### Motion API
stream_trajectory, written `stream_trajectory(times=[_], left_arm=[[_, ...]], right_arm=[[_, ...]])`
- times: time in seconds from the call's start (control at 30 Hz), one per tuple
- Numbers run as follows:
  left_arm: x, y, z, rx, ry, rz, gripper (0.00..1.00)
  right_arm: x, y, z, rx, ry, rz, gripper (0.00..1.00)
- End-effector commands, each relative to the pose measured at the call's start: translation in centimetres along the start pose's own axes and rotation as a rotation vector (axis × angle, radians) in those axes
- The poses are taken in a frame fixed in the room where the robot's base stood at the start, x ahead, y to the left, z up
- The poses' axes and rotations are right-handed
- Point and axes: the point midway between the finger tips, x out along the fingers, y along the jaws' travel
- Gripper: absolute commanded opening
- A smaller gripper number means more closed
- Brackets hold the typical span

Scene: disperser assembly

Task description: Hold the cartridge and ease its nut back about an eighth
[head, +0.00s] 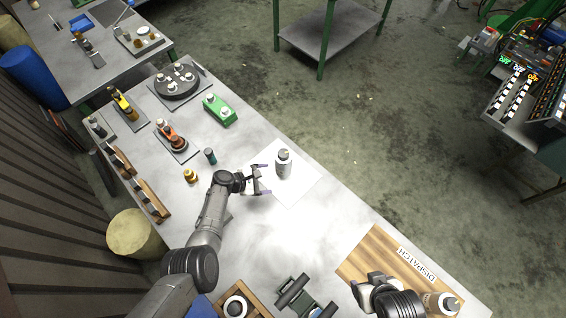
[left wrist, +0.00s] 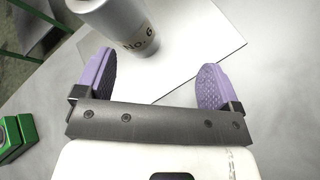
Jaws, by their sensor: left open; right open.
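A pale grey cylinder marked "No. 6" (head: 283,168), which looks like the cartridge, stands upright on a white sheet (head: 303,187). A narrower grey piece on its top may be the nut; its detail is too small to tell. My left gripper (head: 264,179) is open and empty, just left of the cylinder. In the left wrist view, the purple fingertips (left wrist: 155,80) are spread, with the cylinder (left wrist: 118,22) beyond them and its top cut off. My right gripper (head: 362,286) is open over the wooden DISPATCH board (head: 378,248), away from the cylinder.
A dark stand (head: 303,296) is at the front edge. A green block (head: 219,110), a dark small cylinder (head: 210,156) and a brass piece (head: 190,176) sit further back. The table between the sheet and DISPATCH board is clear.

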Motion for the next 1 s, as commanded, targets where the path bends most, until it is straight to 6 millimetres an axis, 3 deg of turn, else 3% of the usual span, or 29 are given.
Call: stream_trajectory(times=[0.2,0.4,0.67,1.0], left_arm=[[0.2,1.3,-0.8,-0.363,0.007,0.132,0.88],[0.1,1.8,-1.3,-0.532,0.019,0.170,0.88],[1.2,1.8,-1.6,-0.594,0.013,0.170,0.88],[5.6,2.3,-2.2,-0.592,0.013,0.170,0.88]], right_arm=[[0.0,-0.1,0.0,0.003,0.000,-0.003,0.68],[0.0,-0.1,0.0,0.005,0.001,-0.004,0.68],[1.2,-0.2,0.4,0.005,0.001,-0.004,0.68],[5.7,-0.2,1.8,0.001,0.000,-0.001,0.68]])
